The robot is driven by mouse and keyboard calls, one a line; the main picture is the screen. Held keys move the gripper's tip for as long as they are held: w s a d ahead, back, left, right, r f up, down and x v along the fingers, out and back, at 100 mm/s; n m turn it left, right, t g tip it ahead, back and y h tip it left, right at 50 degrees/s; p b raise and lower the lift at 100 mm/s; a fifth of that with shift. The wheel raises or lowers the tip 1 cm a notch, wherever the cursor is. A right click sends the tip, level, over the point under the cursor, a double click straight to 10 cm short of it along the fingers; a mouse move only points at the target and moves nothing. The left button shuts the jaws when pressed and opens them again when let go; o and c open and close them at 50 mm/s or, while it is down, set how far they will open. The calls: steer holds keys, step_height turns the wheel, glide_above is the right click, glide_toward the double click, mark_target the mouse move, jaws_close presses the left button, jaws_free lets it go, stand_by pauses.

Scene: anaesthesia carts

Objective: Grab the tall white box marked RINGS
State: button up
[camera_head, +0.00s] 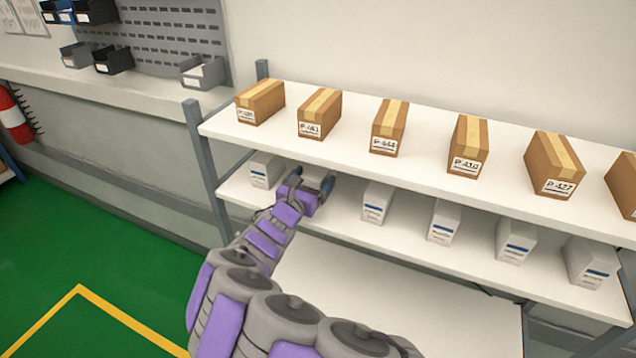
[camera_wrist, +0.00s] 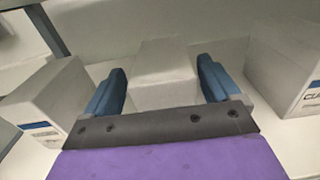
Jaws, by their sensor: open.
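My gripper (camera_head: 312,188) reaches onto the middle shelf from the front. In the wrist view my gripper (camera_wrist: 160,90) is open, with one blue finger on each side of a white box (camera_wrist: 165,65). The box stands between the fingers, and its front label is hidden behind the gripper body. In the head view my gripper covers most of this box. I cannot read the word RINGS on any box. Contact between the fingers and the box cannot be made out.
White boxes stand close on both sides, at left (camera_wrist: 50,100) and right (camera_wrist: 285,65). More white boxes (camera_head: 377,203) line the middle shelf (camera_head: 408,225). Brown cartons (camera_head: 388,127) stand on the upper shelf (camera_head: 350,110) above my arm. A grey post (camera_head: 203,155) is at left.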

steer(key=shift+x, duration=1.25)
steer(key=shift+w+d, duration=0.15)
steer(key=shift+d, duration=0.1)
steer(key=shift+c, duration=0.2)
steer(key=c, duration=1.1)
steer(key=shift+a+r, duration=0.1)
steer(key=shift+r, duration=0.2)
steer(key=shift+f, duration=0.1)
